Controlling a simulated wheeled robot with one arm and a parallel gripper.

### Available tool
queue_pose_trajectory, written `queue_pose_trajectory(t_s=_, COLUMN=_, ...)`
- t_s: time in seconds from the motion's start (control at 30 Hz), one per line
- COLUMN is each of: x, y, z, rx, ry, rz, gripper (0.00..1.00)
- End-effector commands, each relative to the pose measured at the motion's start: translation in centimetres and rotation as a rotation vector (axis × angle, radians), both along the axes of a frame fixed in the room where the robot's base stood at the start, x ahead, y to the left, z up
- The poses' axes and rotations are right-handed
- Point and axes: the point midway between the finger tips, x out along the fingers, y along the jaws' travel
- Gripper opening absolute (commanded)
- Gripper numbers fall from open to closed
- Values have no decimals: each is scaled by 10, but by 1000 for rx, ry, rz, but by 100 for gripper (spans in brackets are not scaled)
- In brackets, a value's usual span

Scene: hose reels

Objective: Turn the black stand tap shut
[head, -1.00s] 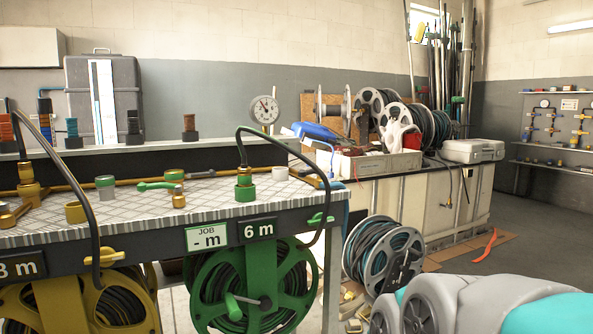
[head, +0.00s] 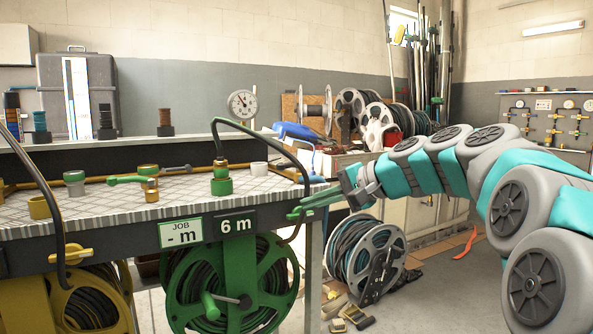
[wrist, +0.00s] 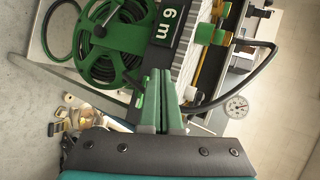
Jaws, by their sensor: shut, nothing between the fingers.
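A small brass tap (head: 148,172) with a dark lever (head: 176,168) pointing right lies on the bench top in the head view. It looks like the black tap, but I cannot be sure. A nearer brass tap (head: 151,190) has a green lever (head: 126,180) pointing left. My gripper (head: 298,206) is at the bench's front right corner, its green fingers together and empty, well right of both taps. The fingers also show shut in the wrist view (wrist: 160,73), beside the bench edge. A green lever on the front rail partly blends with them.
The bench top (head: 108,200) carries brass and green fittings and a black hose (head: 262,124) arching over its right end. Below hangs a green hose reel (head: 232,285). A grey reel (head: 365,255) stands on the floor at right. A yellow reel hangs at left.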

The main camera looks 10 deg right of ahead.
Motion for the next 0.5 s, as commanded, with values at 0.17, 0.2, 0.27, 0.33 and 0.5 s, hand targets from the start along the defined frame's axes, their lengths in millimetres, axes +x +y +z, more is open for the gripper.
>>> queue_pose_trajectory(t_s=0.17, x=31, y=-59, z=56, rx=135, ry=-117, rz=-96, gripper=0)
queue_pose_trajectory(t_s=0.2, x=34, y=-67, z=64, rx=153, ry=-134, rz=-106, gripper=0)
queue_pose_trajectory(t_s=0.27, x=37, y=-75, z=72, rx=171, ry=-152, rz=-117, gripper=0)
queue_pose_trajectory(t_s=0.33, x=39, y=-80, z=77, rx=184, ry=-161, rz=-124, gripper=0)
queue_pose_trajectory(t_s=0.5, x=50, y=-71, z=76, rx=185, ry=-163, rz=-125, gripper=0)
